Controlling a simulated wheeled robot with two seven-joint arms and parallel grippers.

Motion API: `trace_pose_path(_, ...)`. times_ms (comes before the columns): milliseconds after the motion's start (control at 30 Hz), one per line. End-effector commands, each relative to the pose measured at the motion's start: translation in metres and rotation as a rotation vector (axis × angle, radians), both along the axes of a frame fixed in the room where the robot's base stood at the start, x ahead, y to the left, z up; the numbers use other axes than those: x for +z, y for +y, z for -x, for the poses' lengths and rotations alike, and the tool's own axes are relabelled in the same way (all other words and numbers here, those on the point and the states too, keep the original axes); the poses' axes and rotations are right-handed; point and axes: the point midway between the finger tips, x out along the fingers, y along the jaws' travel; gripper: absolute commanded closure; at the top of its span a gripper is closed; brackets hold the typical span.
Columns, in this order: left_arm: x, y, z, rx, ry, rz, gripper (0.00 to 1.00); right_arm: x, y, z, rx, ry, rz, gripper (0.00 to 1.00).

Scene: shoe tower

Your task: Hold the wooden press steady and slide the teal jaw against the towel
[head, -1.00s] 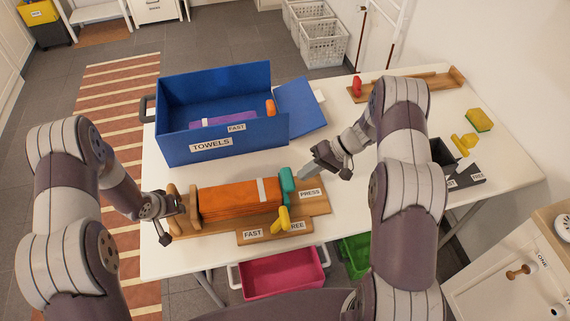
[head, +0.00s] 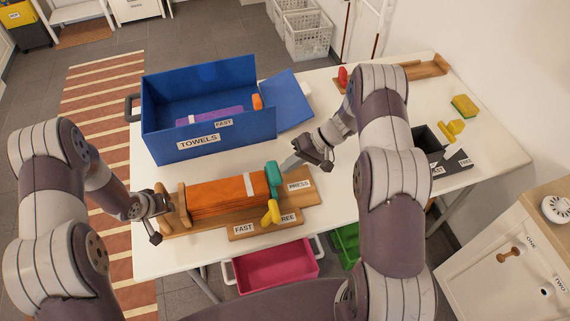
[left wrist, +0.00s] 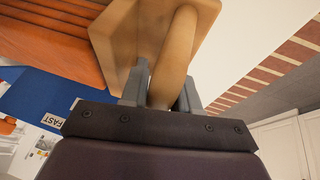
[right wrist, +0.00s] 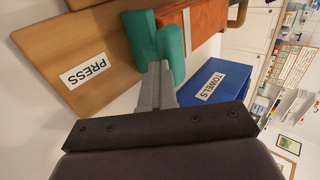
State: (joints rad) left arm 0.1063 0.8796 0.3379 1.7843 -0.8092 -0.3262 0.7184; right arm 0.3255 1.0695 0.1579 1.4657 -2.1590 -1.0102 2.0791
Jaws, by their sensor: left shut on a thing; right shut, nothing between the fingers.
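The wooden press (head: 300,198) lies on the white table with a folded orange towel (head: 215,196) on it. The teal jaw (head: 273,178) stands at the towel's right end and appears against it; it also shows in the right wrist view (right wrist: 172,55). My left gripper (head: 162,208) is shut on the wooden handle (left wrist: 176,60) at the press's left end. My right gripper (head: 290,165) is shut and empty, its fingertips (right wrist: 155,72) at the teal jaw, seemingly touching it. A yellow lever (head: 270,213) stands by the FAST and FREE labels.
A blue TOWELS box (head: 205,140) with a purple towel stands behind the press, its flap open to the right. A dark tray (head: 450,158), a yellow sponge (head: 464,106) and another wooden board (head: 425,68) lie at the right. A pink bin (head: 275,270) sits below the front edge.

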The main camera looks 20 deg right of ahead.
Motion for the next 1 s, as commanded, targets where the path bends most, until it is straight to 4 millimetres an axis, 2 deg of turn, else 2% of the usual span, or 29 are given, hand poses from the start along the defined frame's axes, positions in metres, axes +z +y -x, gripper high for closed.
trace_pose_path(67, -0.002, -0.006, 0.001, -0.014, -0.001, 0.006, 1.0, -0.002, -0.006, 0.004, 0.005, 0.011, -0.01, 1.0)
trace_pose_path(167, -0.002, -0.005, 0.001, -0.012, 0.0, 0.006, 1.0, -0.001, -0.034, 0.003, -0.003, 0.001, -0.003, 1.0)
trace_pose_path(300, -0.002, -0.004, 0.002, -0.01, 0.001, 0.004, 1.0, 0.027, -0.068, 0.003, -0.002, -0.005, 0.002, 1.0)
trace_pose_path(500, -0.002, -0.003, 0.002, -0.008, 0.003, 0.004, 1.0, 0.058, -0.101, 0.005, -0.002, -0.005, 0.003, 1.0)
trace_pose_path(667, -0.002, -0.003, 0.002, -0.006, 0.004, 0.002, 1.0, 0.067, -0.112, 0.006, -0.002, -0.004, 0.003, 1.0)
trace_pose_path(1000, -0.002, -0.002, 0.002, -0.005, 0.004, 0.001, 1.0, 0.068, -0.112, 0.006, -0.002, -0.004, 0.004, 1.0)
